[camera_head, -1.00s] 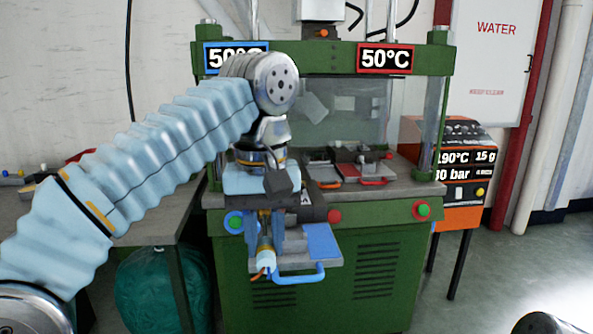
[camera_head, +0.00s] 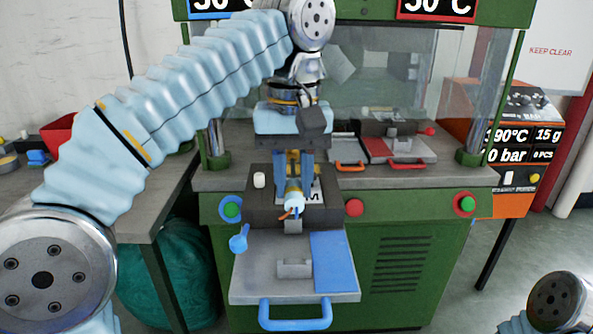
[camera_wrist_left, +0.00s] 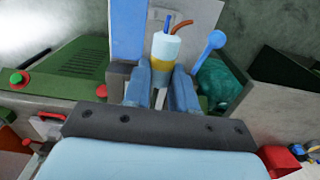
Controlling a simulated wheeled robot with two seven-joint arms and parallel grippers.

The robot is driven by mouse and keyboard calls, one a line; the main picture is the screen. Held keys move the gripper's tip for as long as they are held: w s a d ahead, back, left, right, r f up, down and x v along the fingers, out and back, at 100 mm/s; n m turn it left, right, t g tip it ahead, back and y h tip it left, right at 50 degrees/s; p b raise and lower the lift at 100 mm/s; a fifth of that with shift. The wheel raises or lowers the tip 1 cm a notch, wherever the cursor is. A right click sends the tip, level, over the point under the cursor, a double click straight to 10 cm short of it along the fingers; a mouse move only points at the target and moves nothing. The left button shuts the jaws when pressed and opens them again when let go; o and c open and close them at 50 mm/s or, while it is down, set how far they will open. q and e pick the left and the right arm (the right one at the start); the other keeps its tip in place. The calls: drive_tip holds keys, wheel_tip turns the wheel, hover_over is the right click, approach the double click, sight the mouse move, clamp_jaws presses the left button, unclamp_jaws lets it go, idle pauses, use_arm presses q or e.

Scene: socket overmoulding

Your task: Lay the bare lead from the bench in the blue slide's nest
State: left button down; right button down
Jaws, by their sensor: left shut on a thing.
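My left gripper (camera_head: 292,172) is shut on the bare lead (camera_head: 293,196), a short pale cylinder with a yellow band and thin blue and orange wires at its end. The lead also shows in the left wrist view (camera_wrist_left: 166,48) between the two blue fingers (camera_wrist_left: 160,82). The blue slide (camera_head: 262,262) is pulled out from the press, with a blue handle (camera_head: 295,316) and a blue patch on its right. Its nest, a small grey block (camera_head: 294,268), is empty. In the head view the lead appears above and behind the nest, apart from it. My right gripper is out of view.
A dark block with a white knob (camera_head: 259,180) stands behind the slide. A blue lever (camera_head: 239,240) stands at the slide's left edge. A red-handled slide (camera_head: 398,150) sits inside the press at right. A bench (camera_head: 150,200) is at left.

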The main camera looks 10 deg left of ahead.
sight(294, 226)
use_arm(q)
drive_tip(key=shift+s+f+b, duration=0.1)
drive_tip(key=shift+f+b, duration=0.2)
drive_tip(key=shift+f, duration=0.05)
wheel_tip(294, 226, down, 6)
drive_tip(key=b, duration=0.4)
drive_tip(key=shift+r, duration=0.25)
drive_tip(key=shift+f+b, duration=0.8)
drive_tip(key=shift+f, duration=0.3)
drive_tip(key=c, duration=0.8)
unclamp_jaws()
